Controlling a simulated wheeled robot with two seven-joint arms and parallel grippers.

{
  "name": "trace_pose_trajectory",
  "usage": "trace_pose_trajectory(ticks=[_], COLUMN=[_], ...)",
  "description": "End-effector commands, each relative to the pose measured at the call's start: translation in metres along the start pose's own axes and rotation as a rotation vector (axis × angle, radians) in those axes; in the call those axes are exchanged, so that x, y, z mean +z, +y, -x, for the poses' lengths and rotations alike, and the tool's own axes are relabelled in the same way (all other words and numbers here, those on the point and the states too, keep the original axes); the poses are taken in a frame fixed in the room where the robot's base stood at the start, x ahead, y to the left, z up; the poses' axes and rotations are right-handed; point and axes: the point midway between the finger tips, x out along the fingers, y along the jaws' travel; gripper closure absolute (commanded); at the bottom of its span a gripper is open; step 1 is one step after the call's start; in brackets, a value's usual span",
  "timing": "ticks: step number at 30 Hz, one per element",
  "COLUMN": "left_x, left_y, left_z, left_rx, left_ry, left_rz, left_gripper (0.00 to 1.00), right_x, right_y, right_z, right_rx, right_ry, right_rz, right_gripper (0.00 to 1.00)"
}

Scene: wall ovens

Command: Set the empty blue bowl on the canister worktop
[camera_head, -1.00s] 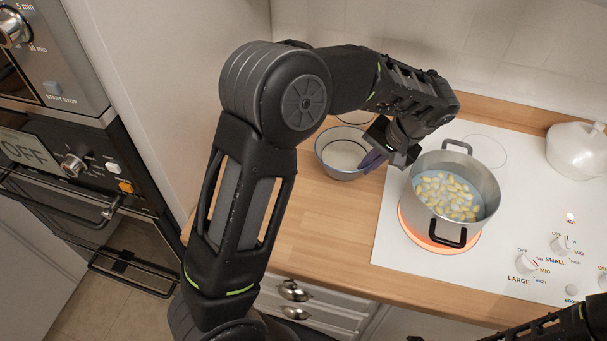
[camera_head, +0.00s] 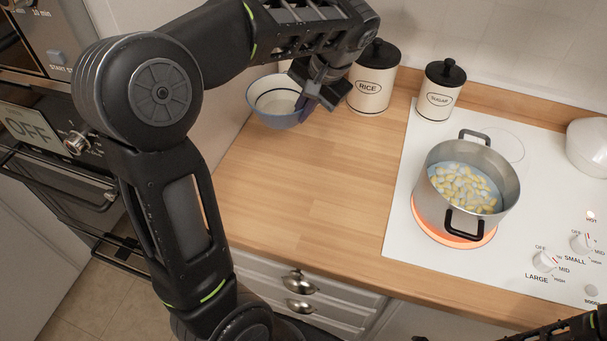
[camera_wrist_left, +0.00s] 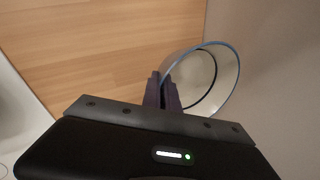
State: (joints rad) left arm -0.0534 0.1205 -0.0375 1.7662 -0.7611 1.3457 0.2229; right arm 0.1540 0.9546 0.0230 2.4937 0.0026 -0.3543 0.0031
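The blue bowl (camera_head: 268,112), pale inside and empty as far as I can see, is at the back left of the wooden worktop (camera_head: 290,190). My left gripper (camera_head: 308,102) is shut on the bowl's right-hand rim. In the left wrist view, the fingers (camera_wrist_left: 163,92) pinch the near side of the bowl (camera_wrist_left: 222,78), which is tilted in that picture. The bowl appears raised off the wood; its exact height is unclear.
A pot of yellowish pieces in liquid (camera_head: 440,205) stands on a glowing burner of the white cooktop (camera_head: 405,215). A pale lidded vessel (camera_head: 590,148) is at the right. A tall panel and wall oven are at the left. The middle of the worktop is clear.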

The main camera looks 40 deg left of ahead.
Motion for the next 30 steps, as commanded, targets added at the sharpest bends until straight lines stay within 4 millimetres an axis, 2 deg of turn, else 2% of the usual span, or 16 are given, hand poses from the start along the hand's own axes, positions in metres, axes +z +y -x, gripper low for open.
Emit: trace_pose_trajectory(ticks=[3,13,24,30], left_x=[0.005,0.005,0.005,0.004], left_y=[-0.007,-0.005,0.016,0.017], left_z=[0.001,-0.002,-0.053,-0.057], left_rx=[-0.002,-0.003,-0.003,-0.004], left_ry=[0.001,-0.001,-0.002,0.000], left_rz=[-0.002,-0.003,-0.003,-0.001], left_gripper=[1.00,1.00,1.00,1.00], right_x=[0.000,0.000,0.001,0.001], right_y=[0.000,0.000,-0.002,-0.001], right_z=[-0.001,0.000,0.005,0.005], right_rx=[-0.001,0.000,0.002,0.002], right_ry=[0.001,0.001,-0.001,-0.001], right_rz=[0.001,0.000,-0.001,-0.001], right_gripper=[0.64,0.64,0.64,0.64])
